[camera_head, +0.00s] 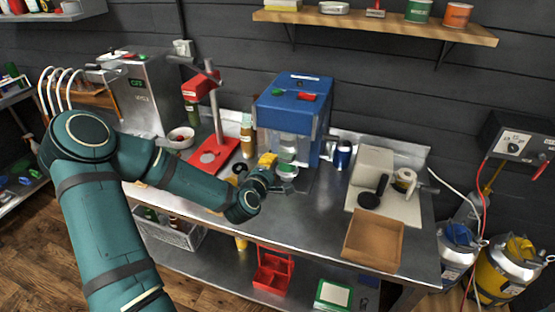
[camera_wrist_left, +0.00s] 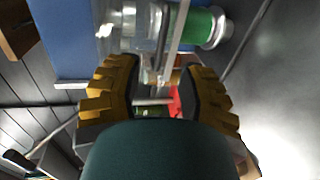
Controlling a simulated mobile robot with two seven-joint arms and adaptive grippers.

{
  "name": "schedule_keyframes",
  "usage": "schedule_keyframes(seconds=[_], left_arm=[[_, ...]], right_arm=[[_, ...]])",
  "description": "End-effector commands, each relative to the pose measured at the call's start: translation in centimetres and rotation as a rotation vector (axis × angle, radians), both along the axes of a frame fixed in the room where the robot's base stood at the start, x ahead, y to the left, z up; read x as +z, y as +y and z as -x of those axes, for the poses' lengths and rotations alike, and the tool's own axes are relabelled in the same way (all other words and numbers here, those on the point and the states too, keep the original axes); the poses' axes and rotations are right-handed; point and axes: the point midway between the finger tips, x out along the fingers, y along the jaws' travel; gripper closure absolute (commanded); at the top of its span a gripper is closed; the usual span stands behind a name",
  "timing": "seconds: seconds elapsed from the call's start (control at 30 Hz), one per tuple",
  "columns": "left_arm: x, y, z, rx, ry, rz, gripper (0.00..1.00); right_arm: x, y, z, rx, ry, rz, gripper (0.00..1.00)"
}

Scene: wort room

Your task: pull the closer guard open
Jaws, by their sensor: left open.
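The closer (camera_head: 293,103) is a blue machine with a red button on top, standing at the back of the steel bench. Its clear guard (camera_head: 290,148) covers the front opening; a green-and-silver can is seen behind or below it. My left gripper (camera_head: 270,166) has yellow fingers and is at the front left of the guard. In the left wrist view my gripper (camera_wrist_left: 160,85) is open, with the clear guard (camera_wrist_left: 135,35) and an upright-edge bar (camera_wrist_left: 172,42) just beyond the gap between its fingers. I cannot tell whether the fingers touch the bar. My right gripper is not in view.
The bench front between closer and tray is clear.

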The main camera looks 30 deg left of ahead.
Motion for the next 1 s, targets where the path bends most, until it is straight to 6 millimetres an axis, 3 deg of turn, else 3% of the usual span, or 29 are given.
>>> schedule_keyframes(seconds=[0.1, 0.33, 0.77, 0.8, 0.9, 1.0], left_arm=[[-0.5, 0.5, -2.2, -0.001, -0.001, 0.002, 0.61], [-1.1, 1.2, -5.1, -0.001, 0.0, -0.001, 0.61], [-1.4, 1.4, -5.9, -0.001, 0.001, -0.001, 0.61], [-1.4, 1.4, -5.9, -0.001, 0.001, -0.001, 0.65], [-1.4, 1.4, -5.9, -0.001, 0.001, -0.001, 1.0], [-1.4, 1.4, -5.9, -0.001, 0.001, -0.001, 1.0]], right_arm=[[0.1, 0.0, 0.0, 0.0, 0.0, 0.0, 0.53], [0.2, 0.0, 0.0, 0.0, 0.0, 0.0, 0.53], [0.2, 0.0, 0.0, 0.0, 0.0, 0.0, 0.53], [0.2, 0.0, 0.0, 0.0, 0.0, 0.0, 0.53], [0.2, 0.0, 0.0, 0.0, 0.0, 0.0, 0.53], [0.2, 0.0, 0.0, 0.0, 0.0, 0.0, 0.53]])
